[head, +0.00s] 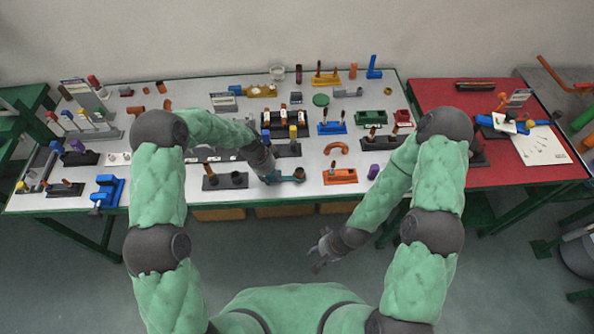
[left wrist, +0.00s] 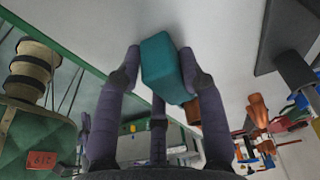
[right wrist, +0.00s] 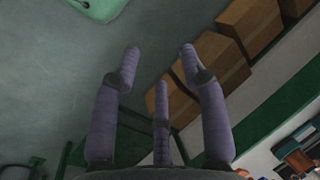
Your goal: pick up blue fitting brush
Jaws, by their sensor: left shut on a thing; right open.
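The white table (head: 225,200) holds many tools and holders. An orange tray (head: 340,177) stands right of the brush, and a dark base with cylinders (head: 224,181) stands left. A red table (head: 440,95) adjoins at right. Cardboard boxes (right wrist: 248,22) sit below the tabletop.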

